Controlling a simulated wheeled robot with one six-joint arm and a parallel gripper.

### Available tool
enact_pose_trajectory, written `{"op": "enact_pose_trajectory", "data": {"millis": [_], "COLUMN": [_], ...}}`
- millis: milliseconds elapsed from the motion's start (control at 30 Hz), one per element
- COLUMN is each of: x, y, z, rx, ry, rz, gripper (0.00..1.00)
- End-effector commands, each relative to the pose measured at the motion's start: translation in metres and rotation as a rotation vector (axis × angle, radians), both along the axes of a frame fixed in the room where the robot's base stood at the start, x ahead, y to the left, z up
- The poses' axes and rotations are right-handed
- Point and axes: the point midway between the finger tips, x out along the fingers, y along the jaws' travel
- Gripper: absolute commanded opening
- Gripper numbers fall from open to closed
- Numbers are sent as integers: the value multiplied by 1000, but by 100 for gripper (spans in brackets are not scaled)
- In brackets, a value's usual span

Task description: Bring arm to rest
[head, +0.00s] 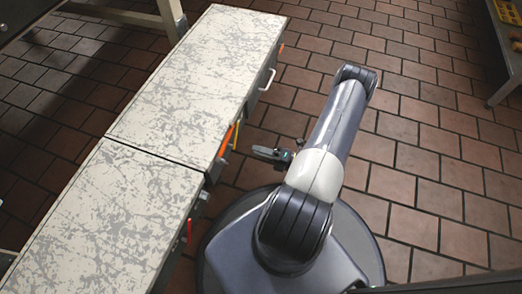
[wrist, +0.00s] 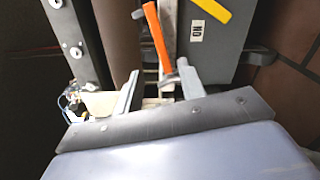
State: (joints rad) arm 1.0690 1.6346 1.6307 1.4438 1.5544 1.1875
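My arm (head: 335,125) reaches up from my base and folds back at the elbow, with the forearm mostly hidden behind the upper link in the head view. My gripper (head: 264,152) sticks out low on the left of the arm, beside the workbench and apart from it. In the wrist view my gripper (wrist: 157,78) has its two fingers apart, with nothing held between them. An orange-handled tool (wrist: 156,36) shows beyond the fingers.
A long workbench (head: 205,70) with a scuffed pale top runs along the left. Orange and yellow handles (head: 227,140) and a white handle (head: 268,79) stick out from its side. Brick-tiled floor (head: 420,130) is open to the right. A rack (head: 508,60) stands at the upper right.

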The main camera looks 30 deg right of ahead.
Motion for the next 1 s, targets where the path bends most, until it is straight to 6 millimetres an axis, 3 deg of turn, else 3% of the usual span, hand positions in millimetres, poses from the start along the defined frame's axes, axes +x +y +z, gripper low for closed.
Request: {"op": "enact_pose_trajectory", "data": {"millis": [567, 1000], "x": [4, 47], "y": [3, 34], "z": [0, -2], "rx": [0, -1], "ry": [0, -2], "rz": [1, 4], "gripper": [38, 38]}}
